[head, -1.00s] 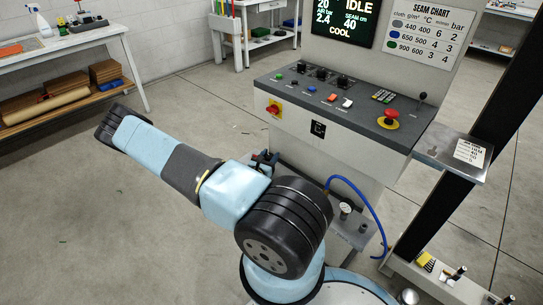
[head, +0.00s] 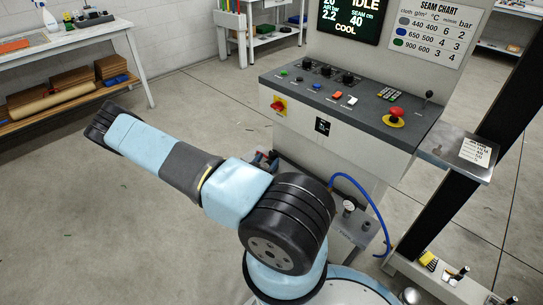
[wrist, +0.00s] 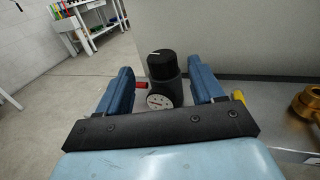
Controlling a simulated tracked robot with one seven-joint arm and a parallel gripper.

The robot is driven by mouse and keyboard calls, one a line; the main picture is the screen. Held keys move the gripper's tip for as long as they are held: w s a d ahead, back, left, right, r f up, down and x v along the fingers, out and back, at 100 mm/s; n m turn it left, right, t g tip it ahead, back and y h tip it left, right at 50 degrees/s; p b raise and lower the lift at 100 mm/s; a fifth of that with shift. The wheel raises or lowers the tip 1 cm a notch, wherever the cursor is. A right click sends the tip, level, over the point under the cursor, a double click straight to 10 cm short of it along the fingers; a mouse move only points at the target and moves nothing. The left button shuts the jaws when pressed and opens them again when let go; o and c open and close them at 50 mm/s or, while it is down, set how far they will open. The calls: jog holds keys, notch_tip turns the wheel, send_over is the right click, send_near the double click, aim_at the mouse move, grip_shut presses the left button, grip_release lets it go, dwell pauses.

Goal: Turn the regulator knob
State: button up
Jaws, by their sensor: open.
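The regulator's black round knob (wrist: 162,66) has a white line on top and stands upright in the wrist view. Below it are the dark regulator body and a round white gauge (wrist: 159,101). My gripper (wrist: 160,80) has its two blue fingers on either side of the knob, with a visible gap to each. The screen (head: 346,18) on the machine reads IDLE, air bar 2.2, seam cm 40 and COOL.
The console (head: 350,95) with buttons and a red emergency stop (head: 396,112) stands behind my arm. A blue hose (head: 375,205) loops at its right.

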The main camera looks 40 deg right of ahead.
jog(key=v, duration=0.8)
